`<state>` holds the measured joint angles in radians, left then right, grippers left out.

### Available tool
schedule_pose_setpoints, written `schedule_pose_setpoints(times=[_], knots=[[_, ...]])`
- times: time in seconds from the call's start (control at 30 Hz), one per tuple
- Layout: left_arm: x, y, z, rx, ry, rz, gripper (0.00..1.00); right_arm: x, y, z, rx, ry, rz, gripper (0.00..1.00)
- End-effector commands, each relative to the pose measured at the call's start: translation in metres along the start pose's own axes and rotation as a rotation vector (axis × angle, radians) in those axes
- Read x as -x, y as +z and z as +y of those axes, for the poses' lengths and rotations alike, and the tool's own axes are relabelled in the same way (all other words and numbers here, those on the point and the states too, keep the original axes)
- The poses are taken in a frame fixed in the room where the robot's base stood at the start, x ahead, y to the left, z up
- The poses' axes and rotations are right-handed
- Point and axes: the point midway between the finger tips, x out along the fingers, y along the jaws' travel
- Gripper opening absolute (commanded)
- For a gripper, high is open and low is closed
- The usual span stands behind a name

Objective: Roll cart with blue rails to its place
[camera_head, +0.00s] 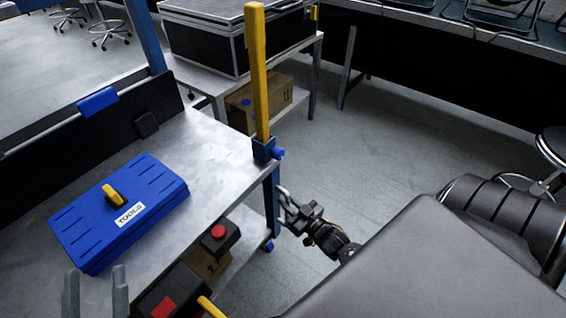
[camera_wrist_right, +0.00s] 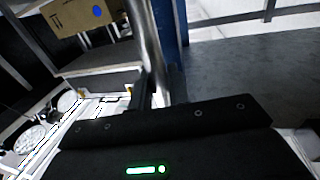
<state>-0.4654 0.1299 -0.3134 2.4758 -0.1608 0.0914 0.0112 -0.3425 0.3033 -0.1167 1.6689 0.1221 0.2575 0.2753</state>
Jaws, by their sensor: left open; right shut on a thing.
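The cart with a grey metal top (camera_head: 215,150) stands at the left, with blue corner posts and a yellow upright (camera_head: 258,75) at its near right corner. A blue toolbox (camera_head: 85,225) marked TOOLS lies on the top. My right gripper (camera_head: 288,210) is beside the cart's right blue leg (camera_head: 272,200), shut on a metal bar (camera_wrist_right: 150,45) there; the bar passes between its fingers in the right wrist view (camera_wrist_right: 160,88). My left gripper (camera_head: 95,295) is open at the lower left, in front of the toolbox; nothing shows between its fingers.
Another table with a black case (camera_head: 205,50) and a cardboard box (camera_head: 270,98) below stands behind the cart. Grey floor (camera_head: 400,140) is clear to the right. A black chair (camera_head: 550,150) is at the right edge. A red-buttoned box (camera_head: 219,234) sits low on the cart.

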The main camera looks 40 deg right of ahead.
Motion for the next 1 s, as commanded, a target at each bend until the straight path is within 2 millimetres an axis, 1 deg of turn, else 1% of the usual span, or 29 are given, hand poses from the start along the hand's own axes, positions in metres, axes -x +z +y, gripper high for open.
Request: schedule_pose_setpoints(times=[0.1, 0.2, 0.7, 0.73, 0.8, 0.87, 1.0], knots=[[0.0, 0.005, 0.004, 0.004, 0.01, -0.056, 0.52, 0.009, 0.0, 0.0, -0.001, -0.005, -0.004, 0.0], [0.001, 0.009, 0.006, 0.006, 0.016, -0.087, 0.52, 0.013, 0.0, 0.0, -0.001, -0.006, -0.003, 0.0], [0.002, 0.012, 0.007, 0.007, 0.021, -0.111, 0.52, 0.016, 0.001, 0.0, -0.001, -0.008, -0.002, 0.0], [0.002, 0.012, 0.007, 0.007, 0.021, -0.111, 0.52, 0.016, 0.001, 0.0, -0.001, -0.008, -0.002, 0.22], [0.002, 0.012, 0.007, 0.007, 0.021, -0.11, 0.52, 0.015, 0.001, 0.0, -0.001, -0.007, -0.001, 0.31], [0.002, 0.012, 0.007, 0.007, 0.021, -0.11, 0.52, 0.015, 0.001, 0.0, -0.001, -0.007, -0.001, 0.37], [0.002, 0.012, 0.007, 0.007, 0.02, -0.11, 0.52, 0.015, 0.0, 0.001, -0.001, -0.007, 0.0, 0.37]])
